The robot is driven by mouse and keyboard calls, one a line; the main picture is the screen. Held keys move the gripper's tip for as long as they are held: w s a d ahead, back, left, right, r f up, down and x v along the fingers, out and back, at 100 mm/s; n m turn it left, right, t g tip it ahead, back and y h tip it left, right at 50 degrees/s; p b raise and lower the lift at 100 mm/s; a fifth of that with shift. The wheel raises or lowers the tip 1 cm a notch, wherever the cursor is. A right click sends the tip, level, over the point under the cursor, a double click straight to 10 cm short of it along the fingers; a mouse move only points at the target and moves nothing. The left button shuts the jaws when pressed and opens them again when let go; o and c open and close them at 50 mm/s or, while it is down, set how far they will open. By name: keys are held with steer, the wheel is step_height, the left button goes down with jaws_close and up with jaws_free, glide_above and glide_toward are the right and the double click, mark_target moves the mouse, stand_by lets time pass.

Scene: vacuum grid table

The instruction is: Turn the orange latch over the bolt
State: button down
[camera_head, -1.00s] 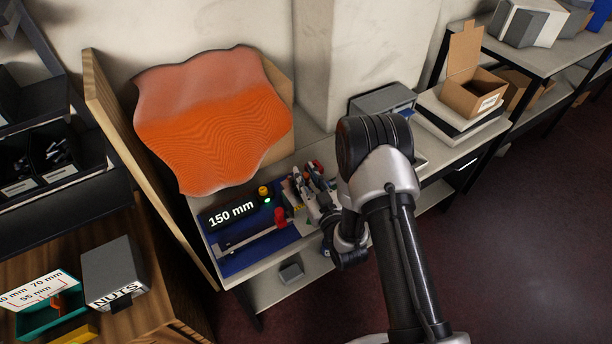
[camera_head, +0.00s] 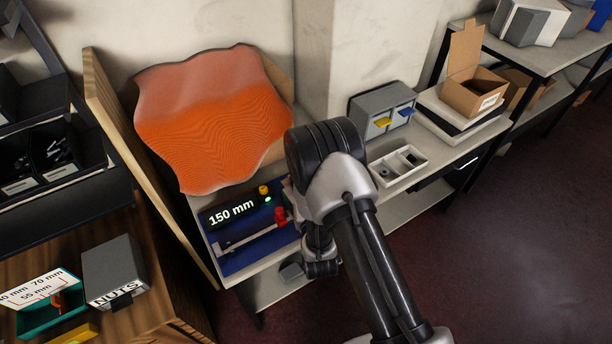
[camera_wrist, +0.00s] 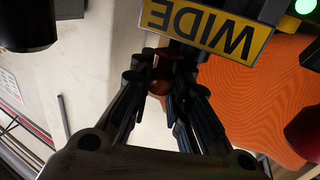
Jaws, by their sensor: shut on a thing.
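In the wrist view my gripper (camera_wrist: 165,88) points at a dark fixture under a yellow "WIDE" plate (camera_wrist: 207,27). Its fingers are closed around a small, shadowed orange-brown piece (camera_wrist: 162,80), which looks like the orange latch. I cannot make out the bolt, and the latch's angle is hidden by the fingers and shadow. In the head view my arm covers the gripper and the latch. The blue fixture base (camera_head: 240,262) with a "150 mm" display (camera_head: 231,213), a red knob (camera_head: 281,216) and a lit green lamp shows left of my arm.
A wavy orange sheet (camera_head: 210,130) stands behind the fixture. A grey drawer box (camera_head: 372,110), a pale divided tray (camera_head: 397,166) and an open cardboard box (camera_head: 470,92) stand to the right. A grey "NUTS" bin (camera_head: 115,270) is at the lower left.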

steer(key=shift+s+a+m+h, duration=0.2)
steer(key=shift+m+h, duration=0.2)
steer(key=shift+h, duration=0.2)
steer(key=shift+s+a+m+h, duration=0.15)
steer(key=shift+m+h, duration=0.25)
steer(key=shift+h, duration=0.2)
steer(key=c, duration=1.5)
jaws_free()
steer(key=shift+d, duration=0.1)
steer(key=s, duration=1.2)
steer(key=shift+d, duration=0.35)
